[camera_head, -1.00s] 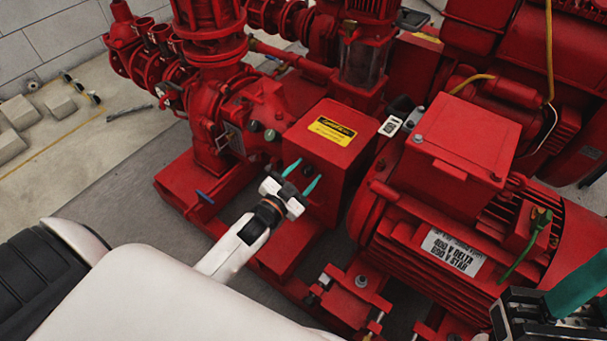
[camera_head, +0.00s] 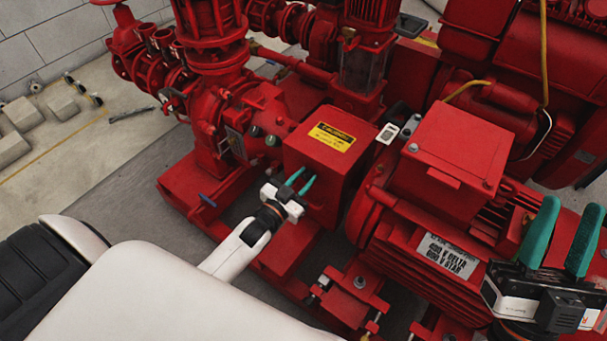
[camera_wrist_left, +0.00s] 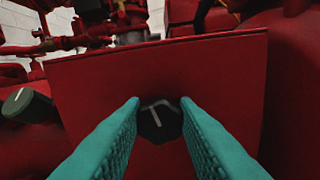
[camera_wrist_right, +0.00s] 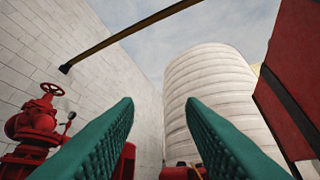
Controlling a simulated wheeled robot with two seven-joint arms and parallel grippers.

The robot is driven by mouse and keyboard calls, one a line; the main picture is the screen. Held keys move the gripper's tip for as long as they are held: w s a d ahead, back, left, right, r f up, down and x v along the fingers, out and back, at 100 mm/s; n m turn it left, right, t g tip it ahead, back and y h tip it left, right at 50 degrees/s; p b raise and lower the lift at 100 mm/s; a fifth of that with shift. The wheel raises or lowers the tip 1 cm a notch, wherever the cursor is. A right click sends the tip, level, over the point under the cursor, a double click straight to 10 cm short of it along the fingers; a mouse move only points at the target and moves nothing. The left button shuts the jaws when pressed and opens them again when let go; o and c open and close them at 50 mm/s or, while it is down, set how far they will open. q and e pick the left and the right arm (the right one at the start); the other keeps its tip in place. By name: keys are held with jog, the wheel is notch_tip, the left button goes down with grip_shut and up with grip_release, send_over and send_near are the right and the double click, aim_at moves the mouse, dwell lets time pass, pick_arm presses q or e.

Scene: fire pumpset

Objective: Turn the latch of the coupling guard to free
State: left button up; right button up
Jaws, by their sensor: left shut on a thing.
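The coupling guard (camera_head: 325,157) is a red box with a yellow label in the middle of the head view. Its latch (camera_wrist_left: 160,121) is a dark knob with a white line mark, seen on the guard's face in the left wrist view. The line runs nearly upright, slightly tilted. My left gripper (camera_head: 303,180) is at the guard's near face, its teal fingers shut on the latch from both sides. The fingers mostly hide the latch in the head view. My right gripper (camera_head: 560,235) is open and empty, raised at the right edge near the motor.
The red motor (camera_head: 440,235) with its terminal box (camera_head: 465,150) stands right of the guard. Pump pipework (camera_head: 215,85) rises behind on the left. A dark knob (camera_wrist_left: 24,102) shows left of the guard in the left wrist view. Open floor (camera_head: 90,160) lies at the left.

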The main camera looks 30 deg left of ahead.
pick_arm(q)
jog(key=n+p, duration=0.2)
jog(key=n, duration=0.1)
jog(key=shift+r, duration=0.15)
pick_arm(e)
jog(key=w+f+g+h, duration=0.3)
jog(key=w+f+g, duration=0.2)
jog(key=f+g, duration=0.2)
pick_arm(q)
jog(key=n+p, duration=0.1)
jog(key=n, duration=0.1)
jog(key=shift+a+n+p, duration=0.1)
jog(key=shift+n+p, duration=0.3)
jog(key=n+p, duration=0.1)
jog(key=n, duration=0.2)
jog(key=shift+n, duration=0.3)
jog(key=shift+a+f+n, duration=0.1)
jog(key=shift+f+n, duration=0.1)
jog(key=shift+n, duration=1.8)
jog(key=shift+f+n, duration=0.1)
jog(key=shift+n, duration=0.7)
pick_arm(e)
notch_tip(320, 180, down, 11)
jog(key=s+d+g+h, duration=0.2)
jog(key=g, duration=0.5)
jog(key=shift+f+m+g, duration=0.2)
jog(key=shift+m+g, duration=0.1)
jog(key=shift+r, duration=0.1)
pick_arm(q)
jog(key=o, duration=1)
